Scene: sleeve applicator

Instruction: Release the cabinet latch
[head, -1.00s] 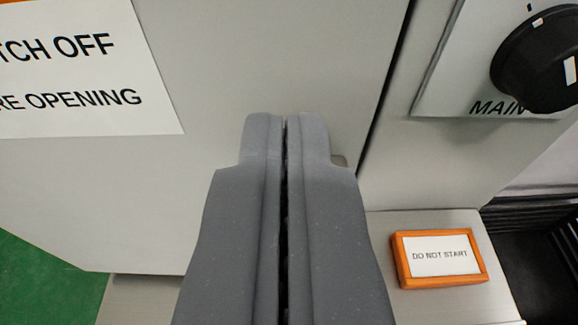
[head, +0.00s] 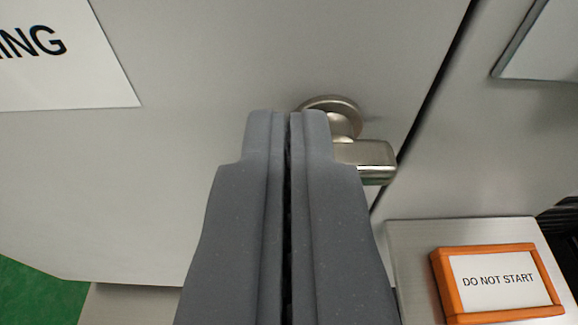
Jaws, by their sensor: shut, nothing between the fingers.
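The cabinet door (head: 230,60) is a pale grey panel that fills much of the head view. Its latch (head: 365,157) is a brushed-metal handle on a round base, close to the door's right edge. The lever's visible end points right, near the dark gap; its left part is hidden behind my gripper. My gripper (head: 289,115) is shut and empty, its fingertips in front of and just left of the latch's round base. I cannot tell whether the fingertips touch the latch.
An orange-framed "DO NOT START" sign (head: 498,283) lies on a grey ledge (head: 415,235) at the lower right. A white notice (head: 65,70) is on the door at upper left. A plate (head: 545,45) shows at upper right. Green floor (head: 40,295) shows lower left.

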